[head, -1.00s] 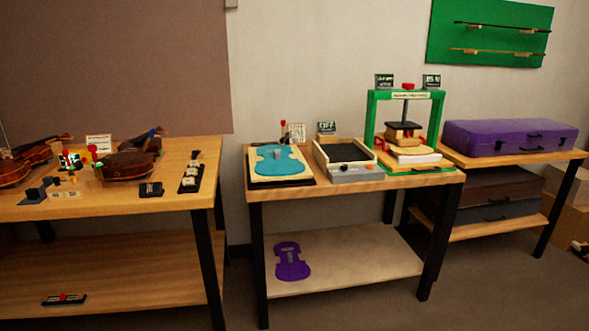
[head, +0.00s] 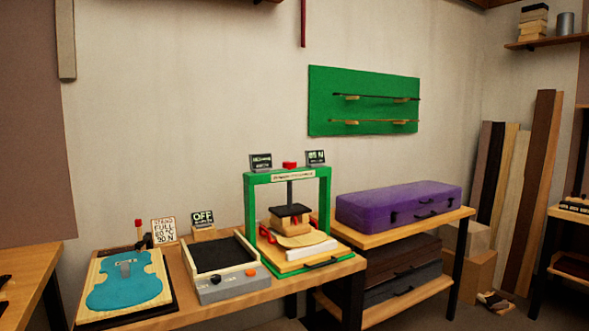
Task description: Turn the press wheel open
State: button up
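The press (head: 323,215) is a green upright frame on the middle bench, near its right end. A small red part (head: 290,165) sits on top of its crossbar; I cannot tell whether this is the wheel. A dark screw (head: 290,194) runs down to a black plate (head: 288,211), which rests on or just above wooden blocks (head: 291,224). Red clamp-like parts (head: 267,233) stand beside the blocks. Two small dark displays (head: 261,162) (head: 316,157) stand on the frame; the right one seems to show a force in N. My gripper is not in view.
Left of the press are a black-topped box (head: 220,254) with an OFF sign (head: 203,218), and a blue violin-shaped plate (head: 124,281). A purple case (head: 399,204) lies on the right bench. A green bow board (head: 364,101) hangs behind. Leaning planks (head: 532,190) stand at the right.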

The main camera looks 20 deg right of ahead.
aim_at(289, 164)
jog(key=i+l+z, duration=0.1)
jog(key=l, duration=0.35)
jog(key=i+l+z, duration=0.1)
jog(key=l, duration=0.35)
jog(key=i+l+z, duration=0.1)
jog(key=l, duration=0.35)
jog(key=i+j+z, duration=0.35)
jog(key=i+j, duration=0.25)
jog(key=i, duration=0.1)
